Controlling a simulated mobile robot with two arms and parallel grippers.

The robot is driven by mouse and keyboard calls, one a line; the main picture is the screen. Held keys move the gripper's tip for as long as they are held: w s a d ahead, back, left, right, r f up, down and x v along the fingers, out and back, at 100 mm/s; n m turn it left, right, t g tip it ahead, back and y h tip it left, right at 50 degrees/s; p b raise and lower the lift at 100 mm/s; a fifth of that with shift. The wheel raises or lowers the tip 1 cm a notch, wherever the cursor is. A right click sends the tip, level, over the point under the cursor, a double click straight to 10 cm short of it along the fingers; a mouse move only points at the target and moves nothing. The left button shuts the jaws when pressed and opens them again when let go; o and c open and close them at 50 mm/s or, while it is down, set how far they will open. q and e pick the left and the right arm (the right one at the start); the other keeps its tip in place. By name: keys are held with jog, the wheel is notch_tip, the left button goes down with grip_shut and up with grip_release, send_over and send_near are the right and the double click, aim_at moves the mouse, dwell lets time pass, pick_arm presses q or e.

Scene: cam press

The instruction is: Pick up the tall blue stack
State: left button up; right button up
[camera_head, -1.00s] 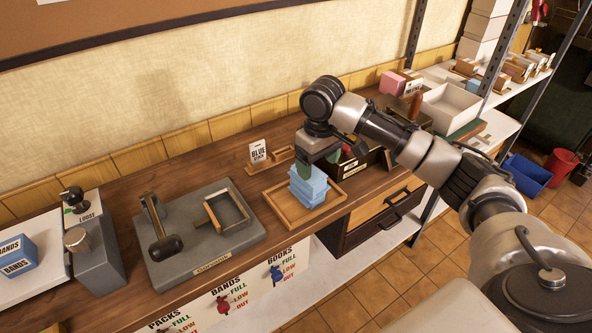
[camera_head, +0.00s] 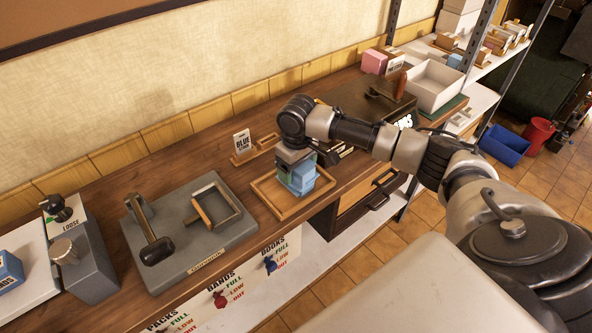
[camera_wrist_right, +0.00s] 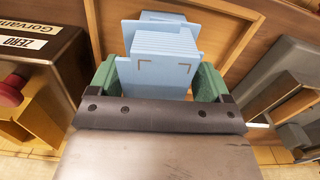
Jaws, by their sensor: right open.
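The tall blue stack (camera_head: 306,181) stands in a shallow wooden tray (camera_head: 270,197) on the counter. It is a pile of light blue sheets or cards, and some layers stick out unevenly. My right gripper (camera_head: 296,180) is over it, coming down from above. In the right wrist view the stack (camera_wrist_right: 165,48) lies between the two green fingers of the open gripper (camera_wrist_right: 156,84). One finger is on each side, close to the stack; I cannot tell whether they touch it. The gripper hides part of the stack in the head view. My left gripper is not in view.
A "BLUE" sign (camera_head: 242,143) on a wooden holder stands behind the tray. A grey press plate (camera_head: 190,238) with a lever and wooden frame is to the left. A dark box (camera_head: 370,103) and a white bin (camera_head: 436,86) are to the right.

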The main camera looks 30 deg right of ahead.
jog(key=shift+f, duration=0.65)
jog(key=shift+r, duration=0.1)
jog(key=c, duration=1.2)
jog(key=shift+o, duration=0.2)
